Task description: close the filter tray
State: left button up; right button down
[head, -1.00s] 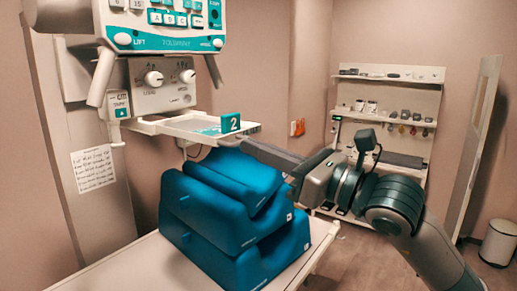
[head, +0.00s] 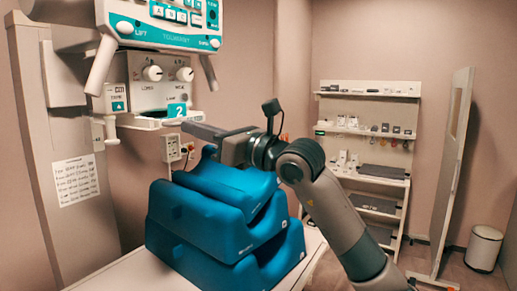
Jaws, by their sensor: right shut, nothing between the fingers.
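The filter tray (head: 143,122) is a pale, flat tray under the machine's knob panel. A teal tag marked 2 (head: 177,110) stands at its right end. Only a short length of the tray shows beyond the housing. My right gripper (head: 174,123) is shut and empty, its fingertips at the tray's outer end just below the tag. I cannot tell whether they touch it. My left gripper is out of view.
Blue foam wedges (head: 205,205) are stacked on the white table (head: 120,270) below my right arm. A teal control panel with two handles (head: 165,35) hangs above the tray. A wall socket (head: 171,148) shows behind. Shelves (head: 368,90) and a bin (head: 484,247) stand at the right.

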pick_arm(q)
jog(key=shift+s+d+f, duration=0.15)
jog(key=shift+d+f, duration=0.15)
pick_arm(e)
jog(key=shift+x, duration=1.05)
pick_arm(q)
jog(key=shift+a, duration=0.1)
pick_arm(e)
jog(key=shift+r, duration=0.1)
pick_arm(q)
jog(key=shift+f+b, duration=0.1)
jog(key=shift+b, duration=0.2)
pick_arm(e)
jog(key=shift+d, duration=0.1)
